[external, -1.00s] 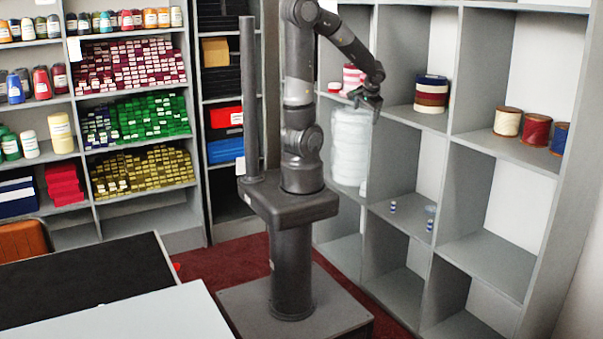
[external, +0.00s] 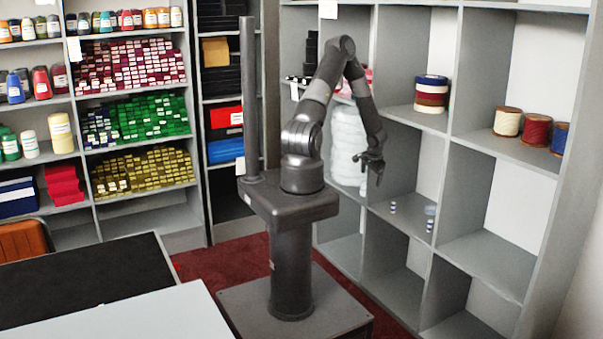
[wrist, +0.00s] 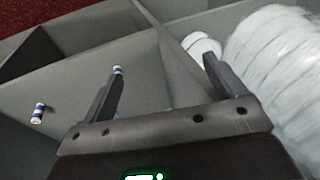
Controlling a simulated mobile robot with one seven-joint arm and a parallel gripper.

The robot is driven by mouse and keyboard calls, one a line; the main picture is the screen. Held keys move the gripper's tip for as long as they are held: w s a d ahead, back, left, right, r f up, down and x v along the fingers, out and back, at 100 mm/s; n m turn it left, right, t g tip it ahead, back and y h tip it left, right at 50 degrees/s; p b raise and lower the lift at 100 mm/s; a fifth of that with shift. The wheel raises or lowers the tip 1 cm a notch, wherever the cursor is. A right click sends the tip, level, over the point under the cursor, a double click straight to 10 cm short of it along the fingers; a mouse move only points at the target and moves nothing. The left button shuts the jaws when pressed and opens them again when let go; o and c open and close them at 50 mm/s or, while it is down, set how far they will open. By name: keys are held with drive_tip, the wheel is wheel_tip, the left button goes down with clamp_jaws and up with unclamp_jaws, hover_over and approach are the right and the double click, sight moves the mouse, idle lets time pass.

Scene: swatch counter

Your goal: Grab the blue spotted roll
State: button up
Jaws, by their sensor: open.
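Two small blue-and-white rolls stand on a middle shelf in the external view: a left one (external: 392,206) and a right one (external: 430,225). In the wrist view, one roll (wrist: 38,113) is at the far left, clear of the fingers. Another roll (wrist: 117,71) shows just beyond the left fingertip, partly hidden by it. The patterns are too small to tell which is spotted. My gripper (external: 373,168) is open and empty, above and left of the rolls. In the wrist view, my gripper (wrist: 162,66) has its fingers spread with bare shelf between them.
A tall white wrapped stack (external: 347,145) stands left of my gripper and fills the right of the wrist view (wrist: 278,65). A round white item (wrist: 201,46) is by the right finger. Shelf dividers (external: 428,175) bound the compartment. Ribbon spools (external: 431,92) sit on the shelf above.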

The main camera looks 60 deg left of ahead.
drive_tip(key=w+d+f+h, duration=0.1)
drive_tip(key=d+f, duration=0.2)
drive_tip(key=f, duration=0.2)
drive_tip(key=t+h, duration=0.3)
drive_tip(key=t, duration=0.2)
approach(432, 208)
drive_tip(key=shift+m, duration=0.3)
drive_tip(key=shift+x, duration=4.25)
drive_tip(key=shift+d, duration=0.15)
drive_tip(key=shift+c, duration=0.3)
drive_tip(key=shift+s, duration=0.1)
drive_tip(key=c, duration=1)
drive_tip(key=shift+r, duration=0.1)
